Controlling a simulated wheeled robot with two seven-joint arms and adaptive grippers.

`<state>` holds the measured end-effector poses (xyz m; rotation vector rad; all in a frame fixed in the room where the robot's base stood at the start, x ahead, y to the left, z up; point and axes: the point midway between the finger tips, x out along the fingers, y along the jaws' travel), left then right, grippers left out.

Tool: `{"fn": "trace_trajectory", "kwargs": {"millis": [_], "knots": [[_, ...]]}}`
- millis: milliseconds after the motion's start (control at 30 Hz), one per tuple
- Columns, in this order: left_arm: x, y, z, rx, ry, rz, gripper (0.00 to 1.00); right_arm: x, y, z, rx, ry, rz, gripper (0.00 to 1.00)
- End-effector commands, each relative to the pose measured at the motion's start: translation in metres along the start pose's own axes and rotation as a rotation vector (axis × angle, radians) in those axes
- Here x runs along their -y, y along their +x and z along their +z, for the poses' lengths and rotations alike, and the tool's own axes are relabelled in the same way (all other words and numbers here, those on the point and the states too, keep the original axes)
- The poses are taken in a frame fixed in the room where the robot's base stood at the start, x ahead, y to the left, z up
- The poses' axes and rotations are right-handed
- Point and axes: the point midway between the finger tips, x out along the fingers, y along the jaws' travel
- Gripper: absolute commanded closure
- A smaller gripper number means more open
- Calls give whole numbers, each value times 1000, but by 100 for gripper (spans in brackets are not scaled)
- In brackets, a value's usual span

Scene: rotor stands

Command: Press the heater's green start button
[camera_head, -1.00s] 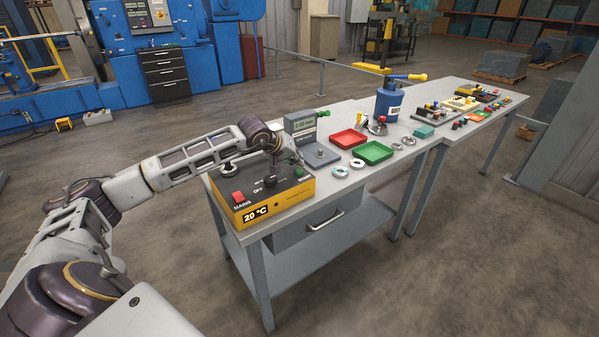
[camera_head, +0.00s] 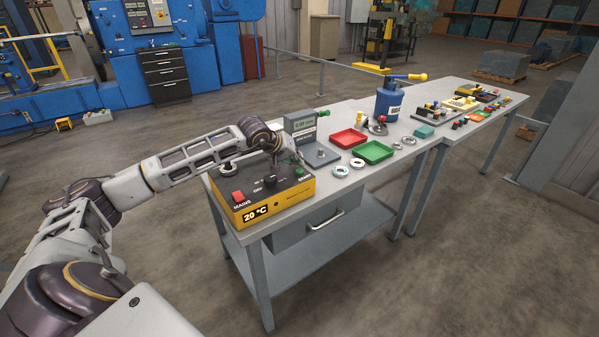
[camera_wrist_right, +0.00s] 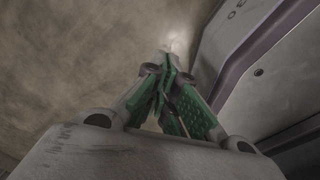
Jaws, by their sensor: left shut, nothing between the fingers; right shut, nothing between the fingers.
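The heater is a yellow box (camera_head: 290,200) with a dark top on the near left end of the bench, its display reading 20 °C. A red mains switch (camera_head: 238,197), a dark knob (camera_head: 270,181) and a small green button (camera_head: 299,172) at the right are on its top. My right gripper (camera_wrist_right: 168,85) is shut and empty in the right wrist view, away from the bench.
A red tray (camera_head: 348,138), a green tray (camera_head: 373,151) and metal rings (camera_head: 341,171) lie to the right. A blue bottle-like tool (camera_head: 389,103) stands farther back.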

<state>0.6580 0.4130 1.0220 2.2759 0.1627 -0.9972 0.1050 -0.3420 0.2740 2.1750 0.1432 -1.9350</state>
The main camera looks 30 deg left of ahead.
Motion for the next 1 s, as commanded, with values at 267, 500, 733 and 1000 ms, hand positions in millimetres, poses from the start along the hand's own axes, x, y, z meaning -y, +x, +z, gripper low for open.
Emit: {"fn": "trace_trajectory", "kwargs": {"millis": [267, 500, 733, 1000], "knots": [[4, 5, 4, 0, 0, 0, 100, 8, 9, -1, -2, 4, -8, 100], [3, 4, 4, 0, 0, 0, 100, 20, 8, -4, -5, 8, -19, 100], [3, 4, 4, 0, 0, 0, 100, 10, 9, 0, 0, 5, -9, 100], [4, 6, 4, 0, 0, 0, 100, 11, 11, -1, -2, 5, -10, 100]]}}
